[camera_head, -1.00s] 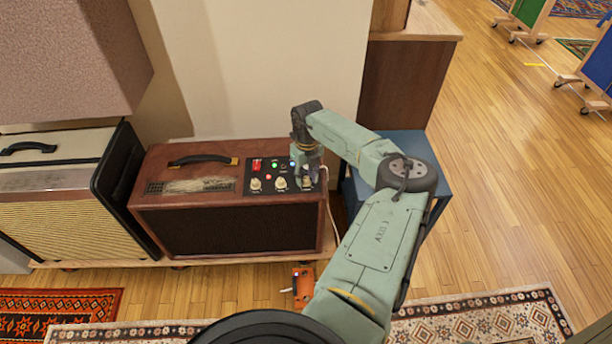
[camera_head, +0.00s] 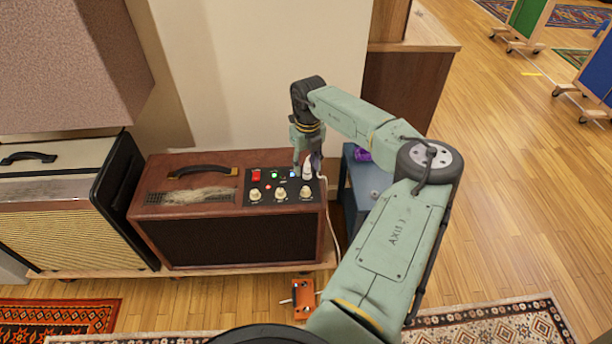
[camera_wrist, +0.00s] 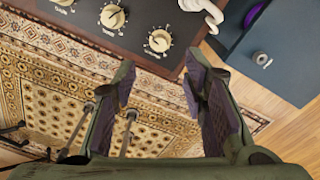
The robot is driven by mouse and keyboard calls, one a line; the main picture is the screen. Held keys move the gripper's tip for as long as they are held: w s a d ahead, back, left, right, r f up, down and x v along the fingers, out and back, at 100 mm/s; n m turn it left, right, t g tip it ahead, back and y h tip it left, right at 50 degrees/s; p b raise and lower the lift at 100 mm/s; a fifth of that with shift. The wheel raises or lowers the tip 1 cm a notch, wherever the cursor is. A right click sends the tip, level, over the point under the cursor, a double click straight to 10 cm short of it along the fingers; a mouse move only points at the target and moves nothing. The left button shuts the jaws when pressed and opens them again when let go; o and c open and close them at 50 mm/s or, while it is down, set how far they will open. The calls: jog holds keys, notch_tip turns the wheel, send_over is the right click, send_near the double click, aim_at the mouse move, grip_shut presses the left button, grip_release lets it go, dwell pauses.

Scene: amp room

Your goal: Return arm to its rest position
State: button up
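My arm reaches over the brown amp (camera_head: 240,237) in the head view. My gripper (camera_head: 307,162) hangs just above the right end of its dark control panel (camera_head: 262,194), and its fingers are small and partly hidden there. In the wrist view my gripper (camera_wrist: 160,78) is open, its two dark fingers well apart with nothing between them. Cream knobs (camera_wrist: 160,40) on the panel lie beyond the fingertips, apart from them. A white plug (camera_wrist: 203,8) sits at the panel's right end, and its pale cable (camera_head: 329,210) hangs down the amp's right side.
A blue stand (camera_head: 366,182) with a purple object (camera_head: 362,154) is right of the amp. A cream amp (camera_head: 50,222) stands at the left, below a large speckled box (camera_head: 70,65). The wall is close behind. An orange pedal (camera_head: 303,298) lies on the floor. Open floor (camera_head: 500,190) lies right.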

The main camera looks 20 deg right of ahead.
jog(key=shift+r, duration=1)
